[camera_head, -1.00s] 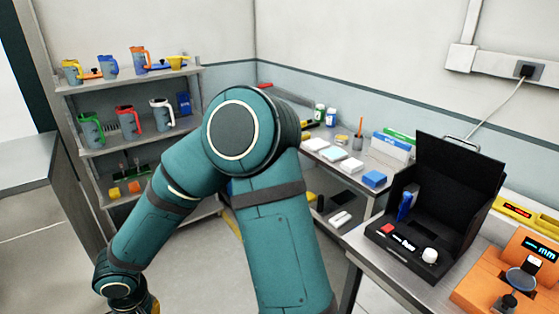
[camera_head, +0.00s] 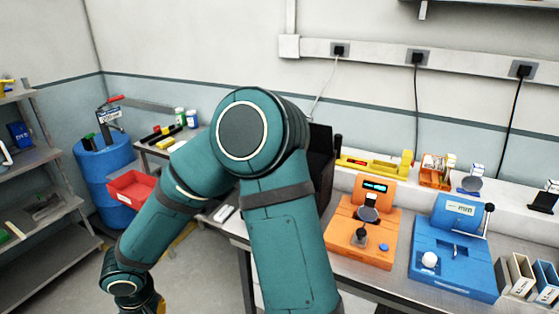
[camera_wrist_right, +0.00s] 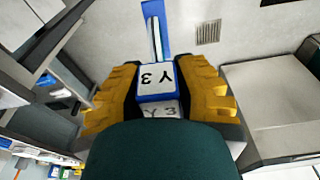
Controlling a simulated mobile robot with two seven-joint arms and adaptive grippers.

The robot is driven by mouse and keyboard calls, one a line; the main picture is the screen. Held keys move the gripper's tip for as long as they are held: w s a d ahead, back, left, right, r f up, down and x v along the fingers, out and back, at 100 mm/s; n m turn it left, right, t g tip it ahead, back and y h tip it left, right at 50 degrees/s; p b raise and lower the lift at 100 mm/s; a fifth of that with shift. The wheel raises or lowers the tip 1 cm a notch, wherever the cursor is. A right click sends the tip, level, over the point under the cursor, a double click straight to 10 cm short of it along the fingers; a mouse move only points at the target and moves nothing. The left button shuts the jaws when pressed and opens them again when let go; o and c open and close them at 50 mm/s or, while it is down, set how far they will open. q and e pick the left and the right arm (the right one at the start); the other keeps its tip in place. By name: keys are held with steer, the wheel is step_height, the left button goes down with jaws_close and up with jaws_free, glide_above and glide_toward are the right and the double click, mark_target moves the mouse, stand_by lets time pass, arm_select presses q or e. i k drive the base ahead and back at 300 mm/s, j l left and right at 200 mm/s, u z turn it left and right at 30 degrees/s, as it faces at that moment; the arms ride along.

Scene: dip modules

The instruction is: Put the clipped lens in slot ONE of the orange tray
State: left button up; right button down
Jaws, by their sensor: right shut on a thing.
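My right gripper (camera_wrist_right: 158,95) is shut on a blue piece (camera_wrist_right: 157,75) with a white face marked Y 3 and a narrow blue strip reaching beyond the fingers. I cannot make out a lens on it. In the head view a teal arm of mine bends down to the lower left, its gripper cut off by the bottom edge. A small orange holder (camera_head: 435,178) with several small items stands behind the bench devices; it may be the orange tray. Its slots and labels are too small to read. My left gripper is not in view.
An orange device (camera_head: 345,240) and a blue device (camera_head: 425,262) stand on the bench. Narrow upright bins (camera_head: 515,275) stand at the right. A blue drum (camera_head: 95,170) and red bin (camera_head: 130,190) are left. My arm hides part of the bench.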

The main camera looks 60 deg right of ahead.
mark_target(425, 179)
steer(key=z, duration=1.35)
